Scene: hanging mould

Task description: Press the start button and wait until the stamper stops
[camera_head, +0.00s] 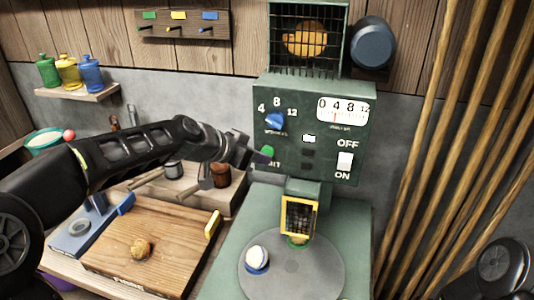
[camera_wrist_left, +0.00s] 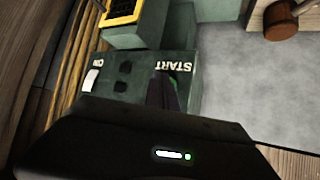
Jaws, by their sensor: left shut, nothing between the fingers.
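The green stamper machine (camera_head: 335,140) stands in the middle of the head view, with a dial, a gauge and an ON/OFF switch (camera_head: 345,163) on its panel. The green start button (camera_head: 268,151) is at the panel's lower left. My left gripper (camera_head: 256,157) is shut and empty, its tips right at the button. In the wrist view the dark fingertips (camera_wrist_left: 163,92) lie over the START label area and hide most of the green button (camera_wrist_left: 174,86). I cannot tell whether the tips touch it. My right gripper does not show clearly; only part of that arm is at lower right.
A round plate (camera_head: 290,270) with a small blue-and-white item (camera_head: 257,260) lies below the yellow-framed stamper head (camera_head: 299,216). A wooden board (camera_head: 150,245) is at left. Bamboo poles (camera_head: 440,130) stand at right. A shelf (camera_head: 80,94) holds several bottles.

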